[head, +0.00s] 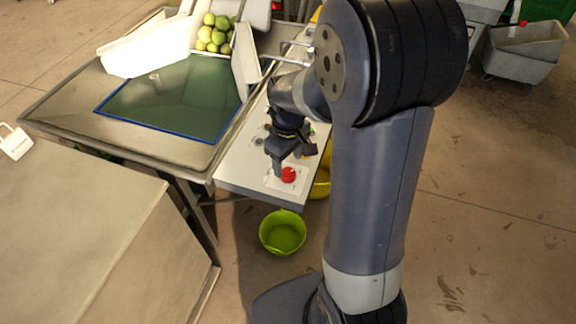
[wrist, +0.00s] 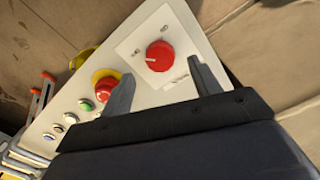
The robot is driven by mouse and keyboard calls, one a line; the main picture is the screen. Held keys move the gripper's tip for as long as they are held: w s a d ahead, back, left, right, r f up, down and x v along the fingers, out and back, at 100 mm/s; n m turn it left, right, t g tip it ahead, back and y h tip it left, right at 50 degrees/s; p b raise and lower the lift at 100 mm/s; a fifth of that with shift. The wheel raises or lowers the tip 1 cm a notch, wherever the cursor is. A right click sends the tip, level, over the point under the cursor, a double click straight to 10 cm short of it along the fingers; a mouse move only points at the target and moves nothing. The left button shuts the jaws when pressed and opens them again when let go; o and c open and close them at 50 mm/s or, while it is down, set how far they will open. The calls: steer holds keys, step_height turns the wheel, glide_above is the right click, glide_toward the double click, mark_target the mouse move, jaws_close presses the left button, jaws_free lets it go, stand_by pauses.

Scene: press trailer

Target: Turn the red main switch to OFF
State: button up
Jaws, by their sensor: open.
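The red main switch (wrist: 160,56) is a round red knob with a pale pointer line, on a white square plate on the control panel. It also shows in the head view (head: 288,174) near the panel's front end. My gripper (wrist: 158,75) is open, its two fingers apart and pointing toward the switch. In the wrist view the knob lies just beyond and between the fingertips, and I see no contact. In the head view my gripper (head: 277,165) hangs over the panel beside the knob. Small lettering on the plate is too blurred to read.
A red mushroom button on a yellow ring (wrist: 104,84) sits close to one finger. Several small buttons and red-tipped levers (wrist: 47,77) follow along the panel (head: 240,173). A green bucket (head: 283,232) stands on the floor below. A metal table (head: 60,100) adjoins the panel.

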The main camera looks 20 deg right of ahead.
mark_target(288, 172)
step_height(288, 172, up, 7)
steer(key=shift+f, duration=0.15)
steer(key=shift+f, duration=0.1)
step_height(288, 172, down, 11)
steer(key=shift+r+b, duration=0.1)
steer(key=shift+b, duration=0.2)
stand_by(0.5)
